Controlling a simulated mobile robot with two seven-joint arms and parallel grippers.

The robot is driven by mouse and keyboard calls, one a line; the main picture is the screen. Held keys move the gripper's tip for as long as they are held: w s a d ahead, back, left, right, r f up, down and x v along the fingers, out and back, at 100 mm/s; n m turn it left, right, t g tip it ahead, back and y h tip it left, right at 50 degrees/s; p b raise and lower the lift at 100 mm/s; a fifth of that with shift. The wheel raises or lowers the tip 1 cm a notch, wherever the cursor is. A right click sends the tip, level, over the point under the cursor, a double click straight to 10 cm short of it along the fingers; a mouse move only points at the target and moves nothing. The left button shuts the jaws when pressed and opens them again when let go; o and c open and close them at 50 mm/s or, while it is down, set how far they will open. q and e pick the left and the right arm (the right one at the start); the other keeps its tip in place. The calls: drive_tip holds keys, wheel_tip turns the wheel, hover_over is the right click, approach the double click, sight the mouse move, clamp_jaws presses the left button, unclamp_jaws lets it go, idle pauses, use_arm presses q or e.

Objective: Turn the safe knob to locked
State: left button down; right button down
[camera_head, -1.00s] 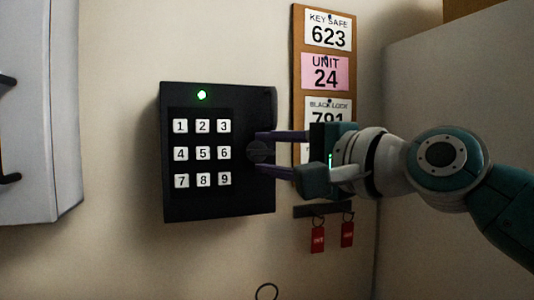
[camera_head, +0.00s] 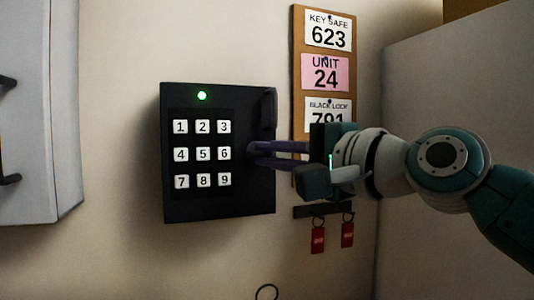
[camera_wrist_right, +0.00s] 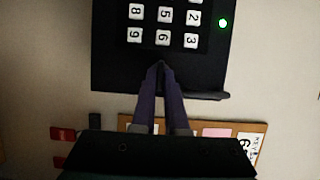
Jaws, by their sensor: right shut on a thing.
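The black safe (camera_head: 242,202) is mounted on the wall, with a white number keypad and a lit green light (camera_head: 202,95) above the keys. It also shows in the right wrist view (camera_wrist_right: 115,62). My right gripper (camera_head: 255,149) reaches in from the right, its two purple fingers close together at the safe's right part, beside the 6 key. In the wrist view its fingertips (camera_wrist_right: 161,68) are shut on the knob, which they almost wholly hide, so its turn position cannot be told. My left gripper is not in view.
A board with paper signs (camera_head: 298,60) hangs right of the safe, behind my right gripper. Red key tags (camera_head: 318,240) hang from a dark rack (camera_head: 310,211) below it. A pale cabinet (camera_head: 45,120) stands at the left. The wall below the safe is mostly clear.

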drive_tip(key=shift+s+a+r+n+g+h+p, duration=0.15)
drive_tip(key=shift+n+h+p, duration=1.1)
drive_tip(key=shift+n+p, duration=1.35)
drive_tip(key=shift+w+a+r+n+g+h+p, duration=0.15)
drive_tip(key=shift+n+h+p, duration=1.45)
drive_tip(key=shift+p, duration=1.65)
drive_tip(key=shift+s+a+r+n+h+p, duration=0.2)
drive_tip(key=shift+n+h+p, duration=0.75)
drive_tip(key=shift+n+p, duration=1.8)
drive_tip(key=c, duration=0.9)
unclamp_jaws()
drive_tip(key=shift+c, duration=0.2)
drive_tip(key=shift+d, duration=0.1)
drive_tip(key=v, duration=0.9)
drive_tip(key=shift+s+r, duration=0.2)
drive_tip(key=shift+s, duration=0.15)
